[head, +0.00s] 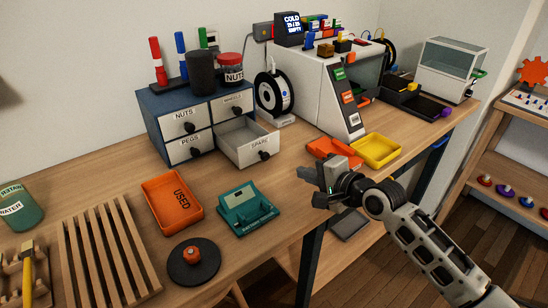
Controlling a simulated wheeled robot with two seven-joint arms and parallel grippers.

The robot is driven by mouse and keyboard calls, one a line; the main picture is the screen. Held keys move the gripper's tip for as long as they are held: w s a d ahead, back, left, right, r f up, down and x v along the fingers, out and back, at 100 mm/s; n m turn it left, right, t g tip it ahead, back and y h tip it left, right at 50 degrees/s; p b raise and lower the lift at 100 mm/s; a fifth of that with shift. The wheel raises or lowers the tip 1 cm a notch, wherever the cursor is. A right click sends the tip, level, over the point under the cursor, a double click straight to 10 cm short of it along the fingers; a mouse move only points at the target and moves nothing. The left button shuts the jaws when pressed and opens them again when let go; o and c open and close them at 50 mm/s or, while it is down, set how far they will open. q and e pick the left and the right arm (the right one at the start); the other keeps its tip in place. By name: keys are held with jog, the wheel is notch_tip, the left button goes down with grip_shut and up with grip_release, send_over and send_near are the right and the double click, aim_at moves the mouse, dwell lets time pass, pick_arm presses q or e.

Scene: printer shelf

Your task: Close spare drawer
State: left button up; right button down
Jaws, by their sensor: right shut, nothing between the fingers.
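The spare drawer (255,150) is the lower right drawer of a small blue cabinet (150,109) with white drawer fronts. It is pulled out toward the front right and its inside looks empty. Its dark knob (264,155) is on the front face. The other drawers, two of them labelled NUTS and PEGS, look shut. My right gripper (318,181) is over the table's front edge, right of and nearer than the drawer, apart from it. It is shut and empty. My left gripper is not in view.
A teal device (247,211) and an orange USED tray (172,201) lie in front of the cabinet. A filament spool (274,94) and a printer (309,80) stand to its right. Orange (331,148) and yellow (376,151) trays lie behind my right gripper.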

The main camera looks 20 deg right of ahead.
send_near(268, 158)
jog(key=x, duration=0.5)
jog(key=shift+a+f, duration=0.1)
jog(key=shift+f, duration=0.05)
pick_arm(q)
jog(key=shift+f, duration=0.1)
pick_arm(e)
jog(key=shift+w+a, duration=0.3)
jog(key=shift+w, duration=0.3)
pick_arm(q)
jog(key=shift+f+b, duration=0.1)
jog(key=shift+b, duration=0.2)
pick_arm(e)
jog(key=shift+w+d, duration=0.1)
